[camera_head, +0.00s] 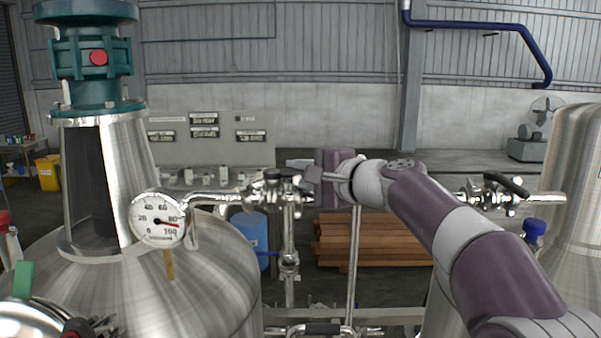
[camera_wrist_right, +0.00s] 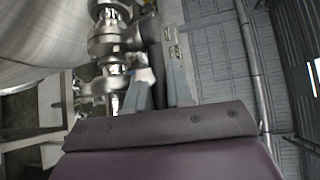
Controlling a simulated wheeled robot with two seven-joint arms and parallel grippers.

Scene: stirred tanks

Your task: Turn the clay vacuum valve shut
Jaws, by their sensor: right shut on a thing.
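A steel valve (camera_head: 272,190) with a dark top sits on the pipe right of the gauge, in the middle of the head view. It also shows blurred in the wrist view (camera_wrist_right: 112,42), at the upper left. My right gripper (camera_head: 312,177) reaches in from the right and is shut at this valve's right side. In the wrist view my two grey fingers (camera_wrist_right: 160,80) point up beside the valve body. My left gripper is not in view.
A round gauge (camera_head: 158,219) has its red needle near the high end. A second valve (camera_head: 490,192) with a black lever is at right. Steel tanks stand left (camera_head: 215,270) and right (camera_head: 578,200). A vertical pipe (camera_head: 289,235) runs below the valve. Wooden planks (camera_head: 375,240) lie behind.

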